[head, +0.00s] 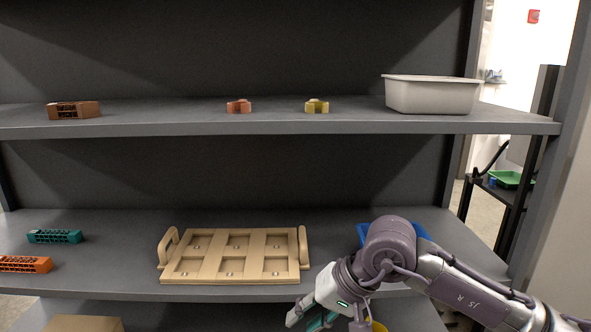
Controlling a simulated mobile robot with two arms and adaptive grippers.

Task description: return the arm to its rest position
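My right arm reaches in from the lower right, in front of the lower shelf (110,283). My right gripper (318,318) points down to the left at the bottom edge of the head view. Its fingers are partly cut off, so whether it is open or shut is unclear. A bit of teal shows beside the fingers; I cannot tell if it is held. My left gripper and arm are out of view.
A wooden tray (198,265) with handles, a teal lattice block (55,237) and an orange lattice block (24,264) lie on the lower shelf. A blue container (362,230) is mostly hidden behind my arm. The upper shelf holds a white bin (432,96) and small blocks.

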